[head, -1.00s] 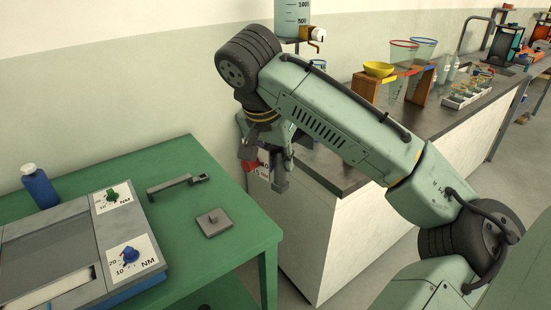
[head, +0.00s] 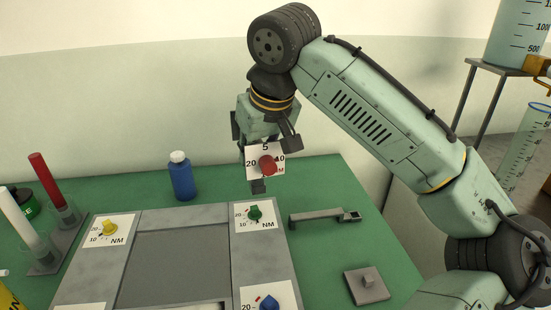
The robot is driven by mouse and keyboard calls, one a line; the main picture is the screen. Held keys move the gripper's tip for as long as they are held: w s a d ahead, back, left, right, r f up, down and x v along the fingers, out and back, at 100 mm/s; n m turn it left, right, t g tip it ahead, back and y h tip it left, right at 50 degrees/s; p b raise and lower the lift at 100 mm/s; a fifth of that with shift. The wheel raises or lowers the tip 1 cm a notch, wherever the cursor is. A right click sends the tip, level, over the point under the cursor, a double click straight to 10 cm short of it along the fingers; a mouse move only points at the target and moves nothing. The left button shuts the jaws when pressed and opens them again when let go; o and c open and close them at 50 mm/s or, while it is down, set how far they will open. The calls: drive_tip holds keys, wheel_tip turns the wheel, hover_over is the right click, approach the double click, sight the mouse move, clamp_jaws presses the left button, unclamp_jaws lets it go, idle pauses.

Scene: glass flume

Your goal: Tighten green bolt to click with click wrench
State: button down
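The green bolt (head: 254,212) stands at the back right of the grey torque panel (head: 190,214), on a white NM scale card. The grey click wrench (head: 318,217) lies on the green table just right of it, with a square head at its right end. My gripper (head: 264,160) hangs above and behind the green bolt, apart from bolt and wrench. A white scale card with a red knob (head: 267,165) shows between its fingers. How the card is attached is unclear, and it hides part of the fingers.
A yellow bolt (head: 109,228) and a blue bolt (head: 268,303) sit on other panel corners. A blue bottle (head: 182,180) stands behind the panel. A grey square plate with a stud (head: 367,284) lies at right. Tubes in a stand (head: 58,240) are at left.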

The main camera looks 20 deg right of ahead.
sight(253, 184)
drive_tip(key=shift+w+a, duration=0.3)
drive_tip(key=shift+a, duration=0.05)
drive_tip(key=shift+s+f+b, duration=0.1)
drive_tip(key=shift+f+b, duration=0.2)
drive_tip(key=shift+b, duration=0.15)
drive_tip(key=shift+f+b, duration=1.6)
drive_tip(key=shift+f, duration=0.15)
drive_tip(key=shift+f+b, duration=0.5)
drive_tip(key=shift+f, duration=0.65)
drive_tip(key=shift+m+h, duration=0.4)
drive_tip(key=shift+m, duration=0.5)
drive_tip(key=shift+a, duration=0.1)
drive_tip(key=shift+m, duration=0.6)
drive_tip(key=shift+m+h, duration=0.5)
drive_tip(key=shift+m, duration=0.1)
